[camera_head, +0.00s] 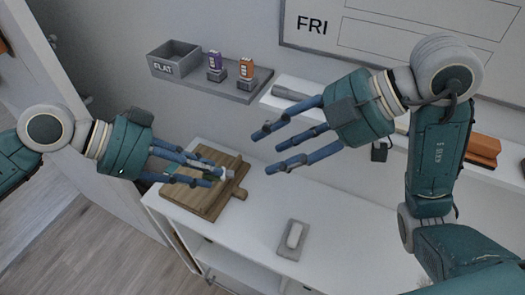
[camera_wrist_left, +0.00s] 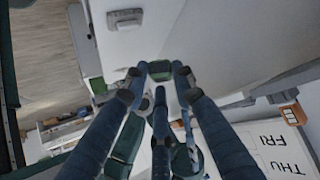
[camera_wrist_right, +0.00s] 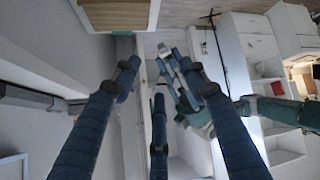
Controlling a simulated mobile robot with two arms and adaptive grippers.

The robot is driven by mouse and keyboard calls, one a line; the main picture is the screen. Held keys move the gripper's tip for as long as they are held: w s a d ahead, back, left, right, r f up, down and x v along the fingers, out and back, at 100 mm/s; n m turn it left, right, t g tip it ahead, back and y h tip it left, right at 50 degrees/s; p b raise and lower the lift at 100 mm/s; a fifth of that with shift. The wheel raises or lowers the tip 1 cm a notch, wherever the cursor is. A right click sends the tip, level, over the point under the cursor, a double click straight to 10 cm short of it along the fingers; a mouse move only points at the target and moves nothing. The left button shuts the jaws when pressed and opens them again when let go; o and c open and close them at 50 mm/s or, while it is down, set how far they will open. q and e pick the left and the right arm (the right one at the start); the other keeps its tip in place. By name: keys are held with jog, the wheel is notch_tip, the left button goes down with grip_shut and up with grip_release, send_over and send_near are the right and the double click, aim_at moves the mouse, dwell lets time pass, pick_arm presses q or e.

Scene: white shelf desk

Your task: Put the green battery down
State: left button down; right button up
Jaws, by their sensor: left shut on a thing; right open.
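My left gripper (camera_head: 219,177) is shut on a small green block, which I take to be the green battery (camera_wrist_left: 160,70). In the left wrist view the battery sits between the fingertips. In the head view the fingers mostly hide it, and they appear above a wooden board (camera_head: 206,203) on the white desk. I cannot tell the height of the battery above the board. My right gripper (camera_head: 268,152) is open and empty, to the right of the left one, in front of the wall shelf.
A grey shelf (camera_head: 215,87) carries a grey bin marked FLAT (camera_head: 173,60), a purple battery (camera_head: 215,60) and an orange battery (camera_head: 246,68) in stands. A grey dish (camera_head: 291,253) holds a white object. The white desk (camera_head: 250,218) is clear between board and dish.

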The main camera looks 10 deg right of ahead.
aim_at(230, 171)
jog(key=x, duration=1.1)
jog(key=shift+a+f, duration=0.25)
jog(key=c, duration=1)
pick_arm(q)
jog(key=c, duration=1.4)
grip_release()
pick_arm(e)
grip_shut()
pick_arm(q)
jog(key=shift+o, duration=0.2)
